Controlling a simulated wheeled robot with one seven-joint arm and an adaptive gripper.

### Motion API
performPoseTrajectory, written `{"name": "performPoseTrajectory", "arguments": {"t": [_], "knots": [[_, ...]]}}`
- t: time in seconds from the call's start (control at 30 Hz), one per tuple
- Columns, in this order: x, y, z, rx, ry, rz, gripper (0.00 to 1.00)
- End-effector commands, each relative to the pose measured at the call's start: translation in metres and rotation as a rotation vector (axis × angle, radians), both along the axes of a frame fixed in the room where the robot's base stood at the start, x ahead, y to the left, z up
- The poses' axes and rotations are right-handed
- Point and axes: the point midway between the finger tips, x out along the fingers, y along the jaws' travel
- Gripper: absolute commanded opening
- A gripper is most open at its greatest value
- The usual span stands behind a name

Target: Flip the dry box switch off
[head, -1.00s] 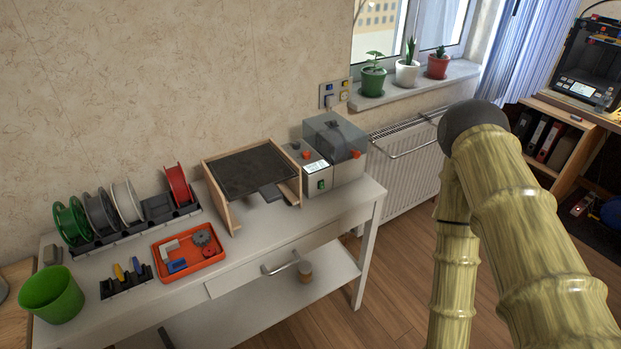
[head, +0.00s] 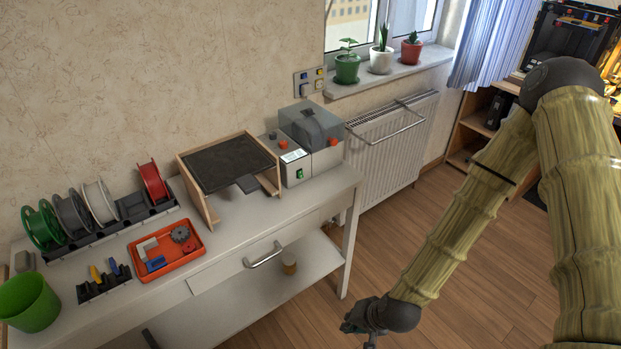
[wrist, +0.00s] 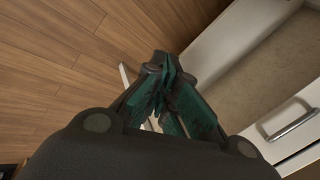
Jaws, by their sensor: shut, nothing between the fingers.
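My gripper (head: 350,327) is low in front of the bench, apart from the dry box. In the wrist view its green fingers (wrist: 160,72) are together and empty, and the dry box does not show there.
A wooden-sided stand with a dark top (head: 230,160) is just left of the dry box. A red-orange tray (head: 165,262), filament spools and a green bin (head: 27,303) are farther left. A drawer handle (head: 264,256) sticks out in front. A radiator (head: 395,165) is at right. Open floor lies before it.

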Motion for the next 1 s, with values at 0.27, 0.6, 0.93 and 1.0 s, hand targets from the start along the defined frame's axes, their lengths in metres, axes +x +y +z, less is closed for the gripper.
{"name": "performPoseTrajectory", "arguments": {"t": [0.27,0.6,0.93,1.0], "knots": [[0.125,0.035,0.099,0.269,-0.164,-0.211,0.00],[0.227,0.031,0.236,0.538,-0.325,-0.381,0.00],[0.245,0.026,0.270,0.598,-0.359,-0.413,0.00],[0.245,0.026,0.270,0.598,-0.359,-0.411,0.00]]}}
